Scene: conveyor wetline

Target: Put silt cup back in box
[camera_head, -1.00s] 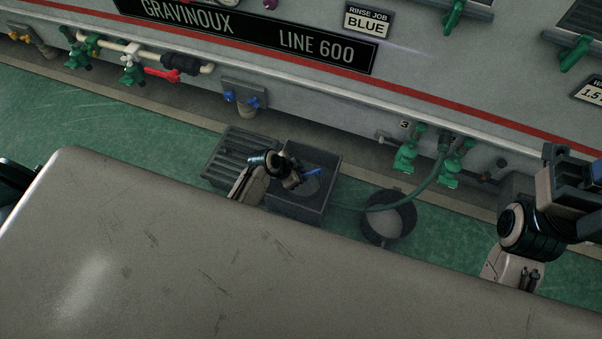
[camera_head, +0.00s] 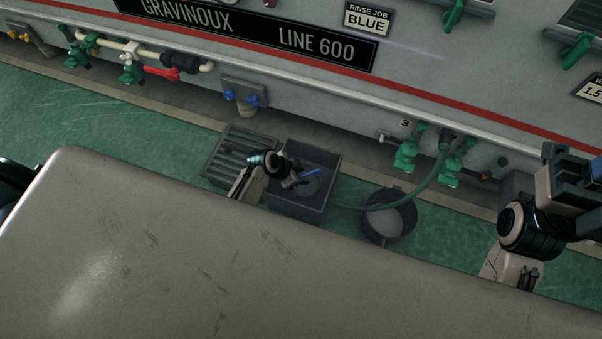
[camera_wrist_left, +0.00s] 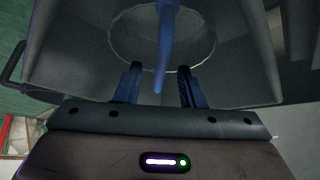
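The grey box (camera_head: 328,163) is open and sits in the floor by the machine's foot. A pale round shape (camera_head: 313,187) shows inside it, apparently the silt cup; a round rim also shows in the left wrist view (camera_wrist_left: 203,52). A blue handle (camera_head: 312,174) stands over it. My left gripper (camera_head: 297,182) is at the box, close to the handle. In the left wrist view its fingers (camera_wrist_left: 158,88) are apart, with the handle's end (camera_wrist_left: 163,60) between them and clear space on both sides. My right arm is at the right edge; its fingertips cannot be made out.
A slatted grate (camera_head: 236,157) lies left of the box. A round grey bucket (camera_head: 389,216) stands to its right, with a green hose (camera_head: 425,190) running nearby. Green valves (camera_head: 405,153) project from the machine. A broad beige surface (camera_head: 150,240) fills the foreground.

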